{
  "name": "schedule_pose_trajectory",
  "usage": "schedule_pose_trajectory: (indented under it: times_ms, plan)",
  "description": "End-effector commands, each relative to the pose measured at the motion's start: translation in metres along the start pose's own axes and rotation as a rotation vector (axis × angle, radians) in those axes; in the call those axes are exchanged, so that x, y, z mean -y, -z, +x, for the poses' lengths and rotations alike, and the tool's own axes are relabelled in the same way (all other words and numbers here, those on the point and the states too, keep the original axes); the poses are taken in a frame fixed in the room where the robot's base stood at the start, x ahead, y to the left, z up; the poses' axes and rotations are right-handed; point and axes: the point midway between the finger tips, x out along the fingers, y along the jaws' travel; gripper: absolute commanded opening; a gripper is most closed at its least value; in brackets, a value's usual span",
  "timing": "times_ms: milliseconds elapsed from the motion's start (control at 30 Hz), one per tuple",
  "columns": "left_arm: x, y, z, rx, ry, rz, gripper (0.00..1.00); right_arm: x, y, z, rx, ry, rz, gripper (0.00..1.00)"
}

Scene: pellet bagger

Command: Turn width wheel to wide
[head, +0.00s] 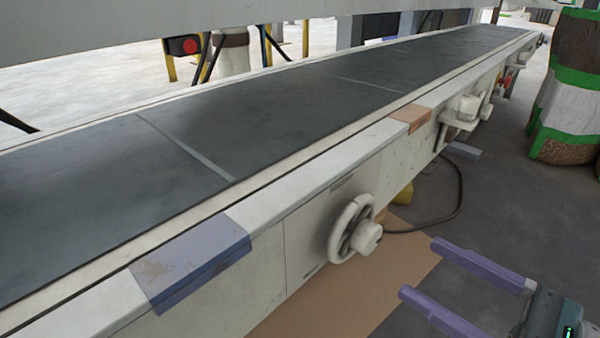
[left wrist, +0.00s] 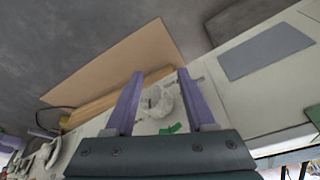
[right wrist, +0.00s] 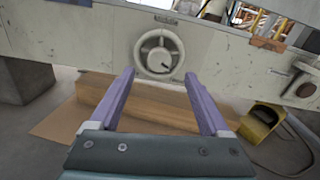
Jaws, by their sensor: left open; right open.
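The width wheel (head: 355,229) is a white spoked handwheel with a round hub on the front panel of the conveyor. In the right wrist view the wheel (right wrist: 158,52) faces me, with a small dark mark on its hub. My right gripper (head: 420,268) is open and empty, to the right of the wheel and apart from it; in its wrist view the wheel lies beyond the fingertips (right wrist: 160,71). My left gripper (left wrist: 160,74) is open and out of the head view. What appears to be the wheel (left wrist: 155,102) shows between its fingers, with a green piece beside it.
The conveyor belt (head: 200,125) runs along behind the panel. A blue-grey patch (head: 190,262) and a brown patch (head: 411,117) sit on its rail. A yellow pedal (right wrist: 258,125) and cable are on the floor. Brown sheeting (head: 390,270) lies below. A wrapped sack (head: 570,95) stands far right.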

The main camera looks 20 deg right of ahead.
Motion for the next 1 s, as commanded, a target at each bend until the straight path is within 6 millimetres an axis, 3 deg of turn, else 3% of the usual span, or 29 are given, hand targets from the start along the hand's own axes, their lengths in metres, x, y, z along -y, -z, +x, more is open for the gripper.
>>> schedule_pose_trajectory:
  times_ms: [100, 333, 733, 1000]
  plan:
    - [-0.001, -0.003, 0.008, -0.001, -0.003, -0.003, 0.55, 0.0, 0.002, 0.026, 0.005, 0.0, -0.001, 0.81]
    - [-0.002, -0.005, 0.017, -0.001, -0.003, -0.004, 0.55, 0.0, 0.002, 0.06, 0.003, 0.001, -0.002, 0.81]
    - [-0.001, -0.006, 0.018, 0.0, 0.001, 0.001, 0.55, -0.001, 0.0, 0.07, -0.001, -0.001, -0.002, 0.81]
    - [0.001, -0.006, 0.018, 0.001, 0.005, 0.006, 0.55, -0.001, 0.0, 0.07, -0.001, -0.001, -0.002, 0.5]
